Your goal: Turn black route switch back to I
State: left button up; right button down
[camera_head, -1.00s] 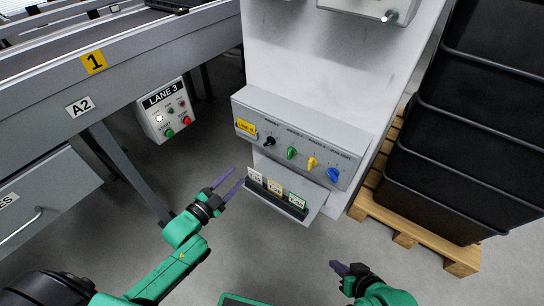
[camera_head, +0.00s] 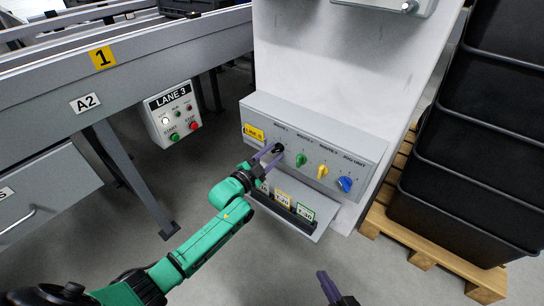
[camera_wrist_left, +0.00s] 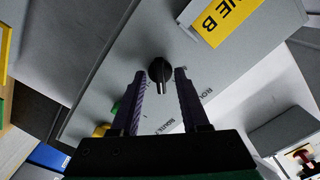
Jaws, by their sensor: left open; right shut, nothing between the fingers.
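The black route switch (camera_head: 278,148) is the leftmost knob on the grey switch box (camera_head: 349,153). In the left wrist view the black knob (camera_wrist_left: 160,70) lies ahead of the fingers, roughly midway between them. My left gripper (camera_head: 266,152) is open, its purple fingertips close to the black knob. The same gripper in the left wrist view (camera_wrist_left: 160,82) has a finger on either side of the line to the knob; contact cannot be told. The knob's position marks are too small to read. My right gripper (camera_head: 325,282) is shut and empty near the bottom edge of the head view.
Green (camera_head: 301,160), yellow (camera_head: 322,171) and blue (camera_head: 345,184) knobs sit right of the black one. A card holder (camera_head: 290,214) juts out below the box. A LANE 3 box (camera_head: 172,116) hangs at left; black crates (camera_head: 470,140) stand on a pallet at right.

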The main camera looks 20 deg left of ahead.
pick_arm(q)
grip_shut()
jog(key=shift+n, duration=0.3)
pick_arm(e)
jog(key=shift+r, duration=0.2)
pick_arm(q)
jog(key=shift+n+p, duration=0.6)
jog(key=shift+n, duration=0.2)
jog(key=shift+n+p, duration=0.45)
jog(key=shift+n, duration=1.15)
jog(key=shift+s+f+n+p, duration=0.1)
jog(key=shift+n+p, duration=0.35)
jog(key=shift+n, duration=1.25)
pick_arm(e)
jog(key=shift+w+d+r+n+g+h, duration=0.1)
jog(key=shift+d+r+n+g+h, duration=0.1)
jog(key=shift+d+r+g, duration=0.35)
jog(key=shift+w+d+r+n+g+h, duration=0.1)
jog(key=shift+d+r+n+g+h, duration=0.2)
jog(key=shift+r, duration=0.3)
